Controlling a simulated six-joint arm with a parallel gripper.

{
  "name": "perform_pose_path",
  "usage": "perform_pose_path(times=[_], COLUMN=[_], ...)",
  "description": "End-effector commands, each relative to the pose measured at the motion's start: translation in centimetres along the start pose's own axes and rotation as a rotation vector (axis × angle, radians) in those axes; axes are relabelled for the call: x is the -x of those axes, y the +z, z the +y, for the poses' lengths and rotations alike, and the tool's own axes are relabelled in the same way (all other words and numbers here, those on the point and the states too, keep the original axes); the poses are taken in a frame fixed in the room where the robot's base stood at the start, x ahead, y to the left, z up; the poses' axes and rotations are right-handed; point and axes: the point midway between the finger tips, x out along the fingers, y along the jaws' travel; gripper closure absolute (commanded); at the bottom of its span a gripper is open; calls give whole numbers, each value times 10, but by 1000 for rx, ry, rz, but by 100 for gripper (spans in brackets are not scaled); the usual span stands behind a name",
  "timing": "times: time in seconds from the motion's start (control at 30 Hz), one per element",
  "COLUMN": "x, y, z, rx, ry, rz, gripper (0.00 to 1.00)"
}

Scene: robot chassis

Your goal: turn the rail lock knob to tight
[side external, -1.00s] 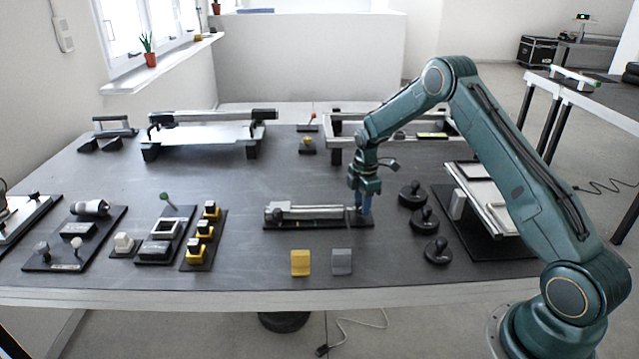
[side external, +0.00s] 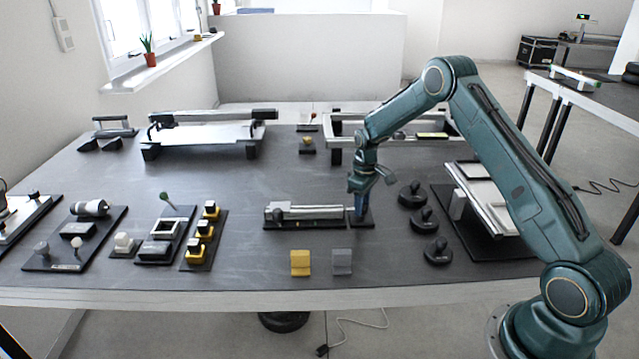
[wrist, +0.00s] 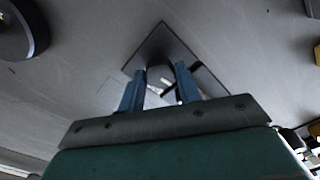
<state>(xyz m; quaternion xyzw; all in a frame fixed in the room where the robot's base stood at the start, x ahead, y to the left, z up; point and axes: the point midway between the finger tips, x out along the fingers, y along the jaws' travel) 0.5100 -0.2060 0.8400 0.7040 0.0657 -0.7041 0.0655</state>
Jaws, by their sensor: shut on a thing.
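The rail unit (side external: 312,211) is a grey metal bar on a dark base near the middle of the table. A dark square plate (side external: 368,222) sits at its right end. My gripper (side external: 359,215) points down over this plate. In the wrist view my two blue fingers (wrist: 160,80) are shut on the rail lock knob (wrist: 160,73), a dark knob on the diamond-looking plate (wrist: 158,45). The fingers hide much of the knob, and its pointer or marks cannot be read. The side external view does not show the knob clearly.
Several round black knobs (side external: 422,216) stand just right of my gripper. A yellow block (side external: 300,262) and a grey block (side external: 341,261) lie in front of the rail. A framed fixture (side external: 335,150) stands behind. The table between the rail and the back fixtures is clear.

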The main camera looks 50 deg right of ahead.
Motion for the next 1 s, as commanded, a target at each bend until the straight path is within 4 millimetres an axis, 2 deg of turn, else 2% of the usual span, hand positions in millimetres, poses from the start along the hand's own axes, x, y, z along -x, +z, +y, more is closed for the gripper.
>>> perform_pose_path(times=[1.0], x=[1], y=[-1], z=[0], rx=[-940], ry=[0], rz=[2], gripper=[89])
